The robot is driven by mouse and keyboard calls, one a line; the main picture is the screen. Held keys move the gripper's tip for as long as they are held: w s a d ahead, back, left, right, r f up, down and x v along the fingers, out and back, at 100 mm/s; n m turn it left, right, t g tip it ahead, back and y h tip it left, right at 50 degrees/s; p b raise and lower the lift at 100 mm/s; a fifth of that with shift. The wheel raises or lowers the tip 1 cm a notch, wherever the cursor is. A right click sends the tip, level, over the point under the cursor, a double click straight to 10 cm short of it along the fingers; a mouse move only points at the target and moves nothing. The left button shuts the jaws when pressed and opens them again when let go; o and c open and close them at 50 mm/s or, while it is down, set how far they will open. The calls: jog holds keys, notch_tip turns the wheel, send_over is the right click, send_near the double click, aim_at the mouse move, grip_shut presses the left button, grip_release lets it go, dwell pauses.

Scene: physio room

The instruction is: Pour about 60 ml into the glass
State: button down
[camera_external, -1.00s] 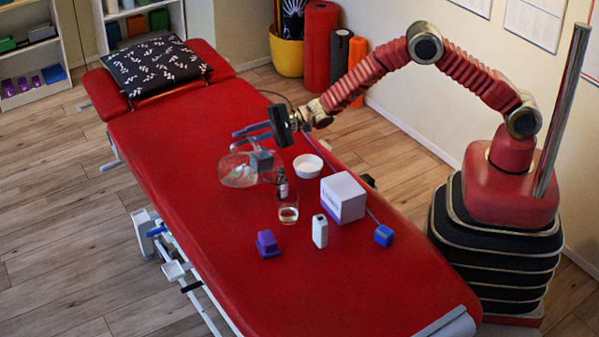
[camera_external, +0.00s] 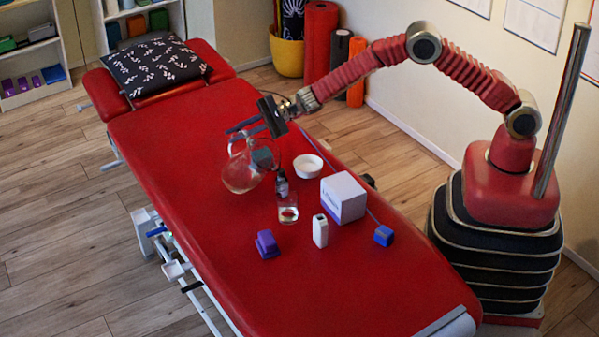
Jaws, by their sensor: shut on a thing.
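A clear, round-bodied glass jug (camera_external: 239,176) is over the left-middle of the red treatment table. My gripper (camera_external: 256,132) is shut on the jug at its upper right side, and the jaws partly cover it. The jug looks tilted, but its exact angle and whether it clears the table are hard to tell. The small clear glass (camera_external: 288,214) stands upright on the table, to the right of and nearer the camera than the jug. Its contents are too small to judge. I see no stream between jug and glass.
A dark dropper bottle (camera_external: 282,184) stands just behind the glass. The table's near end is clear.

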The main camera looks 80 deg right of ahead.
jog(key=shift+w+d+f+m+g, duration=0.2)
jog(key=shift+w+d+m, duration=0.1)
jog(key=shift+w+m, duration=0.2)
jog(key=shift+w+d+f+m+g, duration=0.1)
jog(key=shift+w+d+m+g, duration=0.15)
jog(key=shift+w+m, duration=0.25)
jog(key=shift+w+d+f+m+g+b, duration=0.3)
jog(key=shift+w+f+m+g+b, duration=0.15)
jog(key=shift+w+f+m, duration=0.3)
jog(key=shift+w+d+f+m+g+b, duration=0.3)
jog(key=shift+w+f+m+g, duration=0.2)
jog(key=shift+f, duration=0.35)
jog(key=shift+w+f+m+g+y, duration=0.2)
jog(key=shift+f+m, duration=0.15)
jog(key=shift+f, duration=0.3)
jog(key=shift+w+f+m+g+y, duration=0.1)
jog(key=shift+w+f+m+g, duration=0.15)
jog(key=shift+f, duration=0.35)
jog(key=shift+s, duration=0.1)
